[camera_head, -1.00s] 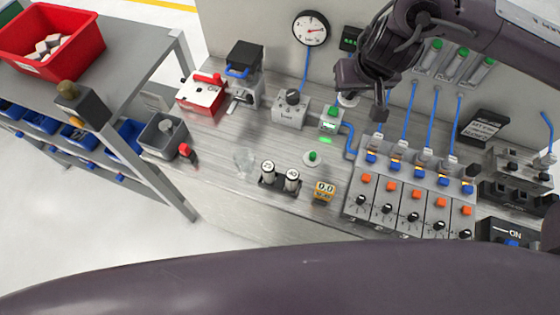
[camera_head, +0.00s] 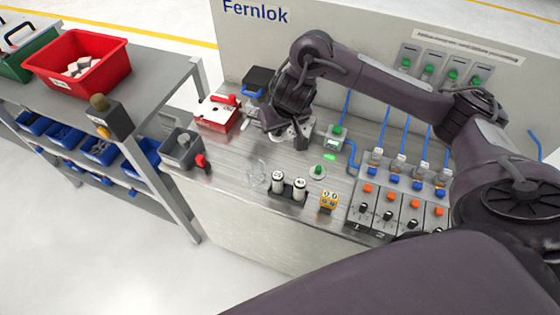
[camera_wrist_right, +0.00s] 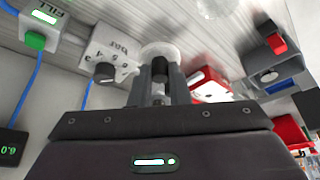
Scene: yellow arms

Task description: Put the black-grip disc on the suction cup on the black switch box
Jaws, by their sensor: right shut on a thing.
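My right gripper (camera_head: 297,138) is over the bench, between the red-and-white box and the green-lit fill box. In the right wrist view, its fingers (camera_wrist_right: 158,78) are shut on the black grip (camera_wrist_right: 159,72) of a pale round disc (camera_wrist_right: 160,50). The disc appears raised off the bench; in the head view the gripper mostly hides it. A black box (camera_head: 118,120) with an orange button stands at the shelf's corner. A brownish cup-like piece (camera_head: 99,102) sits on top of it, apparently the suction cup. My left gripper is not in view.
A red bin (camera_head: 52,72) stands on the left shelf. A grey bin (camera_head: 170,146), a red-and-white box (camera_head: 214,118), a clear glass (camera_head: 256,174), two white cylinders (camera_head: 288,186) and a green-knobbed disc (camera_head: 317,171) are on the bench. Switch modules (camera_head: 368,208) fill the right.

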